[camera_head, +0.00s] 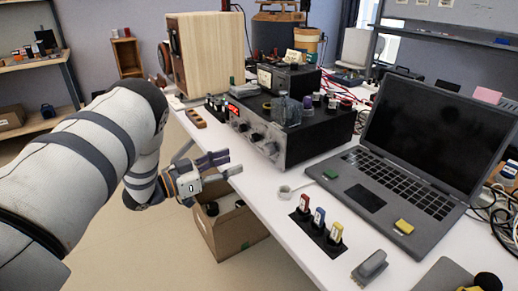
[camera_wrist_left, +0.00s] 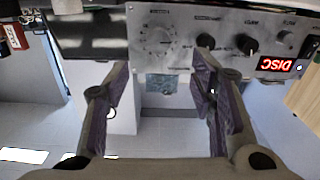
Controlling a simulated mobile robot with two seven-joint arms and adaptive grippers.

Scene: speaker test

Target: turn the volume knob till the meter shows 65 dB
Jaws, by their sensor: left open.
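The amplifier (camera_head: 300,130) is a black box with a grey front panel, a red lit display and several knobs, standing on the white table. In the left wrist view its panel (camera_wrist_left: 180,20) appears upside down, with black knobs (camera_wrist_left: 248,46) and a larger round silvery dial (camera_wrist_left: 157,38) ringed by marks. I cannot tell which is the volume knob. A small meter (camera_head: 265,77) seems to sit on the black unit behind; its reading is too small to read. My left gripper (camera_head: 230,165) is open and empty in front of the panel, apart from the knobs; its fingers also show in the wrist view (camera_wrist_left: 162,78).
An open laptop (camera_head: 430,130) stands to the right. Several coloured connectors (camera_head: 318,217) and a grey stapler-like object (camera_head: 370,267) lie near the table's front edge. A cardboard box (camera_head: 228,230) stands below on the floor. A wooden speaker (camera_head: 212,55) is behind left.

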